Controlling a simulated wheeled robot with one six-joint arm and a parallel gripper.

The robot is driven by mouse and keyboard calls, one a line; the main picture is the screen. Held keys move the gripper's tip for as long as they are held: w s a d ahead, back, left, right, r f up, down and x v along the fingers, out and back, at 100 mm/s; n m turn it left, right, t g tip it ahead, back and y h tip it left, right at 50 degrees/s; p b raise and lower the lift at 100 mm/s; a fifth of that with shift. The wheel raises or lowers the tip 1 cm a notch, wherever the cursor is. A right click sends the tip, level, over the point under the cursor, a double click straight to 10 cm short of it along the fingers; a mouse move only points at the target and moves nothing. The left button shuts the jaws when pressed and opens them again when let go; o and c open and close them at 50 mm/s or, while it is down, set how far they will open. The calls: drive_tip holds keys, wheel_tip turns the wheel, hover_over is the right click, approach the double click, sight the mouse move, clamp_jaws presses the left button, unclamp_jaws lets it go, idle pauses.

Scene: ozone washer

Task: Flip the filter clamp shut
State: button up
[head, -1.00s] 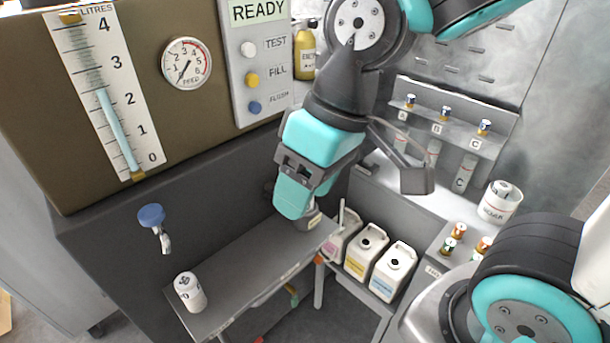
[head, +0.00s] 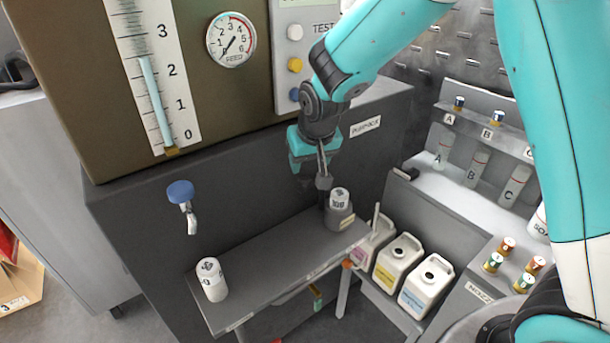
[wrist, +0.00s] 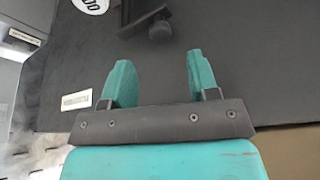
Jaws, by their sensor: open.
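A white cartridge (head: 340,199) marked "100" stands in a dark grey holder (head: 341,218) at the right end of the grey shelf. Its round white top (wrist: 90,4) shows at the top edge of the wrist view. The filter clamp (wrist: 160,29) appears there as a dark lever with a rounded knob, beyond my fingertips and right of the cartridge; its other end is cut off. My gripper (head: 308,160), also in the wrist view (wrist: 158,62), is open and empty, above and left of the holder.
Another white cartridge (head: 211,280) stands at the shelf's left end. A blue-handled tap (head: 181,194) juts from the dark front panel left of my gripper. White jugs (head: 397,260) stand right of the shelf (head: 265,262). The shelf's middle is clear.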

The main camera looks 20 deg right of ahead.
sight(304, 178)
drive_tip(key=x, duration=0.6)
drive_tip(key=shift+w+f, duration=0.1)
drive_tip(key=shift+c, duration=0.5)
clamp_jaws()
